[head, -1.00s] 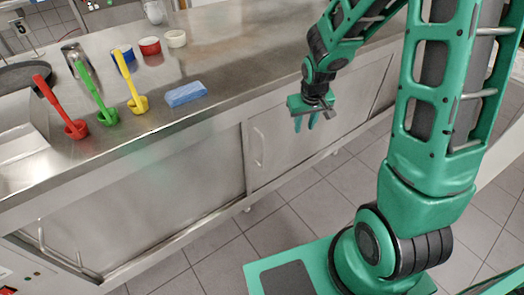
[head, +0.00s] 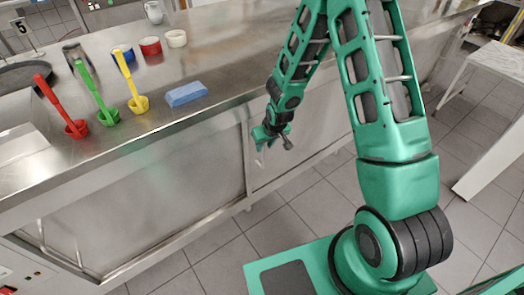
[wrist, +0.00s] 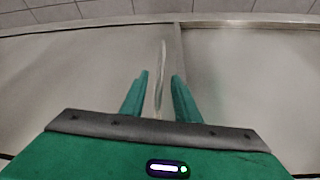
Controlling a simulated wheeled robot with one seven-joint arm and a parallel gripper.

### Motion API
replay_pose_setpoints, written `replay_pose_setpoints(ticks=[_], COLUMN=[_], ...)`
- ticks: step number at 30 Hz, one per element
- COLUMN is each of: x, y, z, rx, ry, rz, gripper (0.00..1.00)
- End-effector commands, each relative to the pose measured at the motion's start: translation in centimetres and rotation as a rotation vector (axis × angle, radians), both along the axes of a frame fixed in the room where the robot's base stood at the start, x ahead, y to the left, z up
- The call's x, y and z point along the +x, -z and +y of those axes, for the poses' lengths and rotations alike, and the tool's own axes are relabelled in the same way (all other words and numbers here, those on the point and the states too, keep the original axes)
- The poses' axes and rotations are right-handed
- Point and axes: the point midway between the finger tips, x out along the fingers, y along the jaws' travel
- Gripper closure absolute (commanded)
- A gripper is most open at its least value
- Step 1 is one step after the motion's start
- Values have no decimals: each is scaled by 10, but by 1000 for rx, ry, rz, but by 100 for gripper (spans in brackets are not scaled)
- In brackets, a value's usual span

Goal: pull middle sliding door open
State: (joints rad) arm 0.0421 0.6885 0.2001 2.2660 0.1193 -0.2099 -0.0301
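The middle sliding door (head: 312,145) is a grey metal panel under the steel counter, partly hidden by my arm in the head view. In the wrist view the same door (wrist: 80,75) fills the left side, next to a vertical seam. Its upright bar handle (wrist: 162,62) stands close to that seam. Contact cannot be told.
The steel counter (head: 225,65) holds a blue sponge (head: 187,94), red, green and yellow utensils in holders, and small bowls. Another door panel (head: 150,190) lies left of the middle one. Tiled floor (head: 285,222) in front is clear. A white table (head: 495,60) stands at right.

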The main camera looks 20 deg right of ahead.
Motion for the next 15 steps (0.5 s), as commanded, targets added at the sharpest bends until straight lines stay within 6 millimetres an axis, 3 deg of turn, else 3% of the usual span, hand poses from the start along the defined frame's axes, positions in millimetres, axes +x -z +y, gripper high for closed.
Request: replay_pose_setpoints(ticks=[6,15], x=[11,20], y=[30,49], z=[1,2], rx=[0,-1], ry=[0,0], rz=[2,0], gripper=[71,71])
